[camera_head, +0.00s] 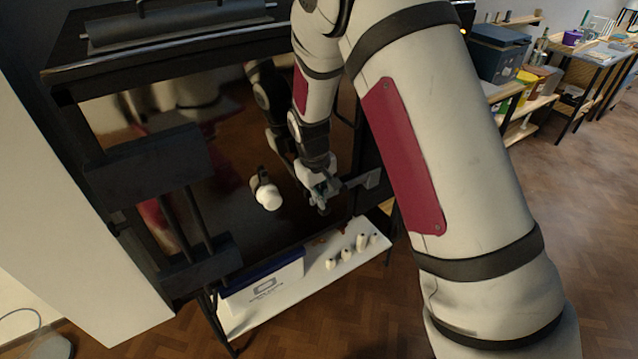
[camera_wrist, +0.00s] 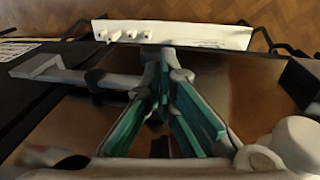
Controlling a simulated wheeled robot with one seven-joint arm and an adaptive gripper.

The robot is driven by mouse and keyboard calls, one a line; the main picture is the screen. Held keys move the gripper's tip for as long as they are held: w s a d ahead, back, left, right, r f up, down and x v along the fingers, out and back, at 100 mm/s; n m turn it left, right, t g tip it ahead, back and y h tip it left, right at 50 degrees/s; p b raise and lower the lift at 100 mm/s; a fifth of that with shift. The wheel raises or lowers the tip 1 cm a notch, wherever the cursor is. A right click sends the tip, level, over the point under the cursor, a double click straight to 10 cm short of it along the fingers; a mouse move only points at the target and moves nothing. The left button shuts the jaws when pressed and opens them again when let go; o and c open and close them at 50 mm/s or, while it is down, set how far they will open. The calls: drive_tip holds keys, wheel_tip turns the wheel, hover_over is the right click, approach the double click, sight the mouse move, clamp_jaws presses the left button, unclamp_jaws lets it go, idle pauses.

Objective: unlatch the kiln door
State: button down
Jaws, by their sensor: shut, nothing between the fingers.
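The kiln door (camera_head: 225,150) is a dark, glossy, reflective panel in the head view; it looks closed. A grey latch (camera_head: 367,181) sits at its right edge. In the wrist view the latch (camera_wrist: 42,68) shows as a pale grey bar with a squared end at the left, running towards my fingers. My gripper (camera_head: 323,196) is in front of the door's right part, beside the latch. In the wrist view my gripper (camera_wrist: 169,58) has its teal-padded fingers together at the tips and empty. I cannot tell whether the fingers touch the latch.
A white knob-like fitting (camera_head: 266,195) sticks out of the door, left of my gripper. Below is a white shelf (camera_head: 310,283) with a blue-lidded box (camera_head: 265,285) and several small pale pieces (camera_head: 346,254). The wooden floor at right is clear.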

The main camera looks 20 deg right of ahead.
drive_tip(key=shift+w+d+f, duration=0.1)
drive_tip(key=shift+w+f, duration=0.05)
drive_tip(key=shift+f, duration=0.75)
drive_tip(key=shift+f+h, duration=0.25)
drive_tip(key=shift+h, duration=0.05)
